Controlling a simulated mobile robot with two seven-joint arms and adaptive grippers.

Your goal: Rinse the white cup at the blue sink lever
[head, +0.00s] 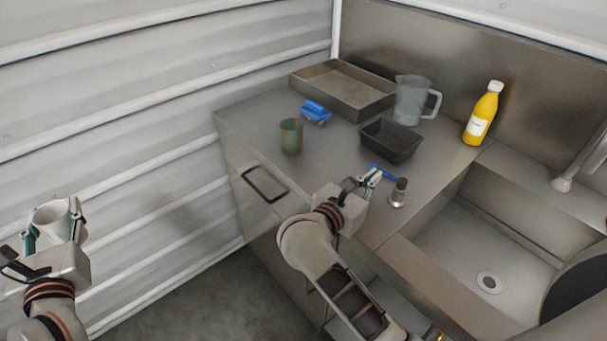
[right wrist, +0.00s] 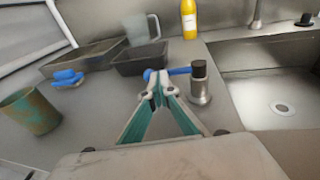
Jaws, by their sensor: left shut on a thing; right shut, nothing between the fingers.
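The white cup (head: 50,214) is held upright in my left gripper (head: 52,232) at the far left, away from the counter and sink. My left gripper is shut on it. The blue lever (head: 387,174) sticks out from a short metal post with a dark top (head: 398,194) on the counter beside the sink (head: 450,235). My right gripper (head: 371,178) is shut and empty, its fingertips close to the lever's free end. In the right wrist view the lever (right wrist: 180,71) lies just beyond the closed fingertips (right wrist: 157,92); I cannot tell if they touch.
On the counter (head: 335,160) stand a greenish mottled cup (head: 291,137), a blue object (head: 315,112), a metal tray (head: 349,106), a dark tub (head: 398,150), a clear jug (head: 409,103) and a yellow bottle (head: 483,112). A tap (head: 563,183) is at the sink's right.

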